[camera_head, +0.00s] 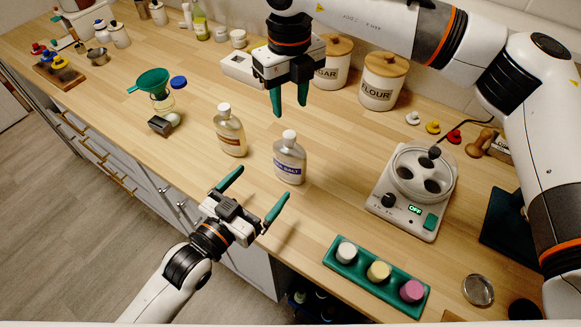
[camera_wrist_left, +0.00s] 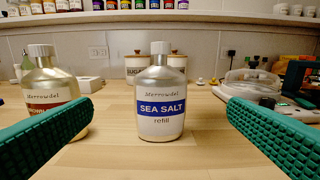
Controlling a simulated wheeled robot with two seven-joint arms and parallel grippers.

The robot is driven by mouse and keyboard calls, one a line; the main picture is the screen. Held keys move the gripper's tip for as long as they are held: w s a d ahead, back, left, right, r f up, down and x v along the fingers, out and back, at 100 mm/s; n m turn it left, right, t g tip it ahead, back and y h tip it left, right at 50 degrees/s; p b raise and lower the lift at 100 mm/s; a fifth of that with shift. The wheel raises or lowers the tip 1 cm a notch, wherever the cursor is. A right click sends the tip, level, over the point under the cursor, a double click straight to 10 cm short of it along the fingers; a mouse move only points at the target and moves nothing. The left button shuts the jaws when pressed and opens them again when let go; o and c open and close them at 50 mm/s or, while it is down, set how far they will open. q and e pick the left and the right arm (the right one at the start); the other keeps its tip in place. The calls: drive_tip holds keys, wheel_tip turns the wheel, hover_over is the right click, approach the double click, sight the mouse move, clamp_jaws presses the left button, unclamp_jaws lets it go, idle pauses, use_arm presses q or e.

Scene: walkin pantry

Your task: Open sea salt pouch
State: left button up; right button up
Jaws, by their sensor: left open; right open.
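The sea salt pouch (camera_head: 289,160) is silvery with a blue label and a white cap, and stands upright on the wooden counter. In the left wrist view the pouch (camera_wrist_left: 161,98) stands centred between the fingers, a little beyond them, with its cap (camera_wrist_left: 160,48) on. My left gripper (camera_head: 254,195) is open and empty, in front of the pouch and apart from it. My right gripper (camera_head: 289,103) is open and empty, with its green fingers pointing down above the counter behind the pouch.
A similar pouch with a brown-red label (camera_head: 230,133) stands just left of the salt. A white device with a lit display (camera_head: 412,190) and a green tray of several caps (camera_head: 374,276) are to the right. Sugar and flour (camera_head: 380,82) canisters stand behind.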

sight(284, 159)
use_arm(q)
drive_tip(key=x, duration=1.1)
drive_tip(key=shift+w+d, duration=0.2)
drive_tip(key=shift+w, duration=0.15)
use_arm(e)
drive_tip(key=shift+s, duration=0.1)
use_arm(q)
drive_tip(key=c, duration=1.8)
drive_tip(key=shift+c, duration=0.7)
use_arm(e)
drive_tip(key=shift+m, duration=1.5)
drive_tip(key=m, duration=0.5)
drive_tip(key=shift+m, duration=0.4)
drive_tip(key=m, duration=0.5)
drive_tip(key=shift+a+m, duration=0.1)
drive_tip(key=shift+m, duration=0.2)
drive_tip(key=m, duration=0.3)
drive_tip(key=shift+m, duration=0.3)
drive_tip(key=shift+f, duration=4)
